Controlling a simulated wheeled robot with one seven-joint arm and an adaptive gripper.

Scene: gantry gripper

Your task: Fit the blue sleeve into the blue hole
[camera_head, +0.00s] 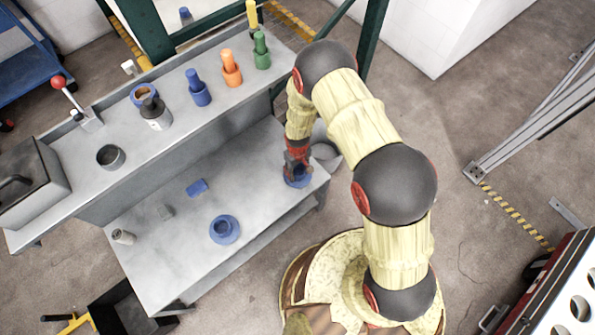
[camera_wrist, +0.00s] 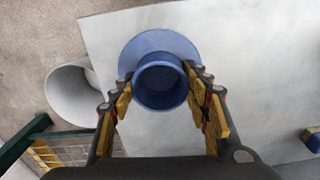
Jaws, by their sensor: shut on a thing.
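My gripper (camera_head: 297,170) is over the right end of the lower grey table. It is shut on a blue sleeve (camera_wrist: 160,85), a short round tube, with one finger on each side. A wide blue disc (camera_wrist: 140,50) shows below the tube in the wrist view; I cannot tell whether it is the sleeve's own flange or a separate part. In the head view the fingers partly hide this blue piece (camera_head: 299,182). A second blue round piece (camera_head: 224,229), with a wide flange and a dark round hole, sits on the table to the left.
A small blue block (camera_head: 197,187), a grey block (camera_head: 165,212) and a grey cup (camera_head: 123,237) are on the lower table (camera_head: 165,270). A pale bin (camera_wrist: 72,92) stands beyond the table's edge.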

